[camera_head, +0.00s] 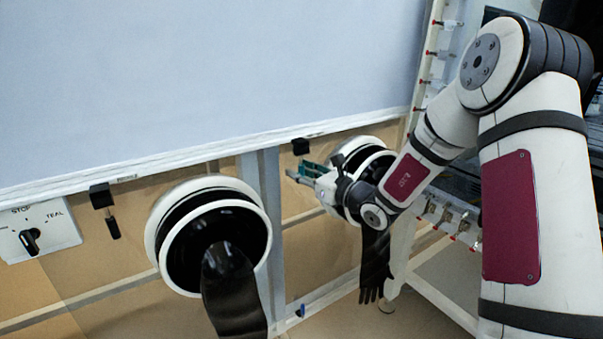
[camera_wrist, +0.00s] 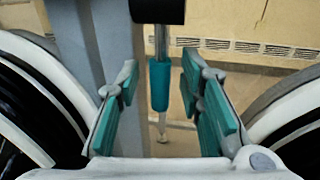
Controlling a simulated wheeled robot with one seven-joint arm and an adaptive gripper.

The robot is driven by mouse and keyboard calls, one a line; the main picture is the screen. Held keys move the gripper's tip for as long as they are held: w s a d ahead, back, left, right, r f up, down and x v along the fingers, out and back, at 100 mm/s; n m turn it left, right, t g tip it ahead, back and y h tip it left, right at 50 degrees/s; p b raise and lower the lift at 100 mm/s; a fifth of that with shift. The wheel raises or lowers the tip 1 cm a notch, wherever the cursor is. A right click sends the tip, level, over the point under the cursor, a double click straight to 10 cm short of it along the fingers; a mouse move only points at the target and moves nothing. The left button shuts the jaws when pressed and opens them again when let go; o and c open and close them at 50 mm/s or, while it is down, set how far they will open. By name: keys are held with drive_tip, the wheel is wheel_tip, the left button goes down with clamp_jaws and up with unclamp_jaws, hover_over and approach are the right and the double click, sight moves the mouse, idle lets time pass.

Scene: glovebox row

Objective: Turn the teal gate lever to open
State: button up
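The teal gate lever (camera_wrist: 159,86) hangs straight down in the wrist view, a teal sleeve on a thin metal rod below a black block (camera_wrist: 157,10). My gripper (camera_wrist: 160,70) is open, with one teal-padded finger on each side of the lever. A gap shows between the sleeve and each finger; how far the lever lies in depth between them is hard to tell. In the head view, my gripper (camera_head: 304,173) is just below the black block (camera_head: 300,146), beside the right glove port. There the lever is mostly hidden or blends with the teal finger pads.
Glove ports with white rings stand left (camera_head: 158,232) and right (camera_head: 372,146), with black gloves hanging. A grey post (camera_head: 262,190) stands close to my gripper's left. A black-handled lever (camera_head: 113,228) and a rotary switch plate (camera_head: 58,220) marked STOP and TEAL are further left.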

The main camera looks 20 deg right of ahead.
clamp_jaws()
